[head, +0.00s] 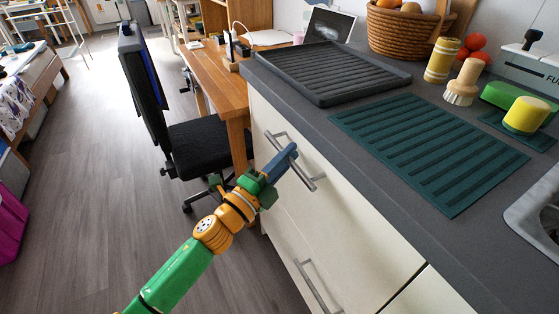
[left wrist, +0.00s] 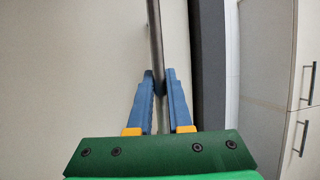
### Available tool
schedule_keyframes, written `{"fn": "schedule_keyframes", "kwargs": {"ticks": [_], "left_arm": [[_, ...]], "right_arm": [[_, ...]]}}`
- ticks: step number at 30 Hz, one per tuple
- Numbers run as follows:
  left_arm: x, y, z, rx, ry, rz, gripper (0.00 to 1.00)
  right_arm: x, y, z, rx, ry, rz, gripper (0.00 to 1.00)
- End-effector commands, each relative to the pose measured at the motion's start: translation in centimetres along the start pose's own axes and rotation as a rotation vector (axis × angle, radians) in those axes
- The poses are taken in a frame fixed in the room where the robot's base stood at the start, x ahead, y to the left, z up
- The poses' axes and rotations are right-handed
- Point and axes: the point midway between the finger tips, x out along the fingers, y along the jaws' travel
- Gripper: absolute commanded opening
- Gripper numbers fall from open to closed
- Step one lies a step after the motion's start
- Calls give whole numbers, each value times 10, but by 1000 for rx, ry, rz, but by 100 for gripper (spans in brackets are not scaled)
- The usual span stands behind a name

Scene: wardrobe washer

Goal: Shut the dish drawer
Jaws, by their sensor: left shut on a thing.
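The dish drawer's cream front (head: 345,225) is below the dark worktop, in the middle of the head view. It looks close to the worktop edge; I cannot tell exactly how far it stands out. Its grey bar handle (head: 311,184) runs along the front. My left gripper (head: 290,153) reaches it from the lower left and is shut on the handle. In the left wrist view the handle (left wrist: 155,35) passes between the blue fingertips (left wrist: 160,78). The fingers hide part of the bar. My right gripper is not in view.
A second handle (head: 314,287) is lower on the cabinet. The worktop holds a dark ribbed tray (head: 330,72), a green mat (head: 425,145), a basket (head: 402,30) and a brush (head: 463,83). A black chair (head: 200,145) and wooden desk (head: 215,80) stand behind my left arm. Open floor lies left.

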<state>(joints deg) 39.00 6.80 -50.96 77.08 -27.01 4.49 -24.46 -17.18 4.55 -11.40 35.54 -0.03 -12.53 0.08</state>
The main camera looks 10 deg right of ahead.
Motion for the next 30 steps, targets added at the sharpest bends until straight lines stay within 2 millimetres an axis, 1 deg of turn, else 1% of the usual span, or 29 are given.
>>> {"fn": "schedule_keyframes", "kwargs": {"ticks": [1,2,3,4,5,14,17,21,24,27,30], "left_arm": [[0,1,0,0,0,3,0],[0,1,0,0,0,3,23],[-1,1,0,0,0,3,34],[-1,1,0,0,-1,3,42],[-1,1,0,0,-1,3,47],[-3,1,1,0,-2,2,47],[-20,0,1,-1,-3,4,47],[-51,1,0,0,-2,6,47],[-66,1,1,0,-2,4,47],[-72,1,0,0,-1,3,47],[-72,1,0,0,0,2,47]], "right_arm": [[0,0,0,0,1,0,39],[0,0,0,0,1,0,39],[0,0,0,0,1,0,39],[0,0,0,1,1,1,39],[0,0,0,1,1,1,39],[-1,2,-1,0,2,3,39],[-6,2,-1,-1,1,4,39],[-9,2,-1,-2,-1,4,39],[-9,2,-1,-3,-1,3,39],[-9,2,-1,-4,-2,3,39],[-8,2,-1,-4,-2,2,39]]}}
